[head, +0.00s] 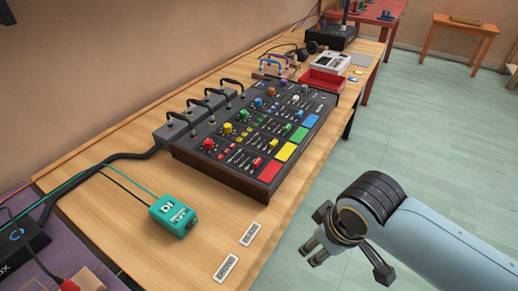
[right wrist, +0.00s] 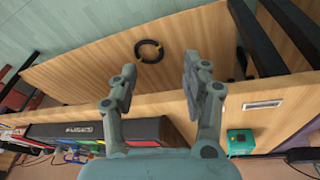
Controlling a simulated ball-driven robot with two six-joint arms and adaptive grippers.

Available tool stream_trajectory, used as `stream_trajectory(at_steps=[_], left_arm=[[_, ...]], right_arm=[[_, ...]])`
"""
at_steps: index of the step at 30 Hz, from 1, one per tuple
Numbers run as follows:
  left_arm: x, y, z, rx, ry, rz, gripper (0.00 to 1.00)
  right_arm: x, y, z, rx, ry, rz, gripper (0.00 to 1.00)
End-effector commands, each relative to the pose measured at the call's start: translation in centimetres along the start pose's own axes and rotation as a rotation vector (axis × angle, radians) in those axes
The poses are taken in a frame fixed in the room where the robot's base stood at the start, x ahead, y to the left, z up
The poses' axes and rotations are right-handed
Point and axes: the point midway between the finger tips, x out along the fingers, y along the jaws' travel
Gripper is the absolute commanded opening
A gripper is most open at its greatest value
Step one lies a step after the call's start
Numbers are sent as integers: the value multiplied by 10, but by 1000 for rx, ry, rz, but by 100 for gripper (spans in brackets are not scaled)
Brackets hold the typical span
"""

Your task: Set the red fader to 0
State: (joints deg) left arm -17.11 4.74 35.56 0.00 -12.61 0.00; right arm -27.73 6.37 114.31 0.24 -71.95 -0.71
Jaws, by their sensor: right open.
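The mixing console (head: 228,171) lies on the wooden table, with coloured knobs, small fader caps and red, yellow, green and blue pads. A small red cap (head: 257,162) shows beside the red pad (head: 270,171) at its near end; I take it for the red fader, but its exact setting is too small to read. My right gripper (head: 315,250) is open and empty, off the table's front edge, to the right of and apart from the console. In the right wrist view its fingers (right wrist: 160,72) are spread, and the console (right wrist: 60,132) shows at lower left. My left gripper is out of view.
Two labels (head: 250,234) lie near the front edge. A red tray (head: 322,83) and a white device (head: 327,63) stand beyond the console. A black ring (right wrist: 149,50) shows between the fingers in the wrist view.

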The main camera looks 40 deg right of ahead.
Motion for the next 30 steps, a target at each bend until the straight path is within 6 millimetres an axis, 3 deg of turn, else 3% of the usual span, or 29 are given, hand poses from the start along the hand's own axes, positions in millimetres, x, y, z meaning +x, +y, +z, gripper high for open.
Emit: stream_trajectory(at_steps=[1,4,8,17,24,30], left_arm=[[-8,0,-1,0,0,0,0],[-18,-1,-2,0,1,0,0],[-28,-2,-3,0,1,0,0],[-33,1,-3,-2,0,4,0],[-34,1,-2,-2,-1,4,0],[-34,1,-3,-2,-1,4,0]], right_arm=[[-22,1,-11,-5,10,0,48],[-59,4,-32,-21,16,-1,48],[-90,9,-62,-61,0,-4,48],[-86,20,-123,-148,-72,-25,48],[-75,34,-196,-230,-150,-66,48],[-80,47,-253,-296,-214,-119,48]])
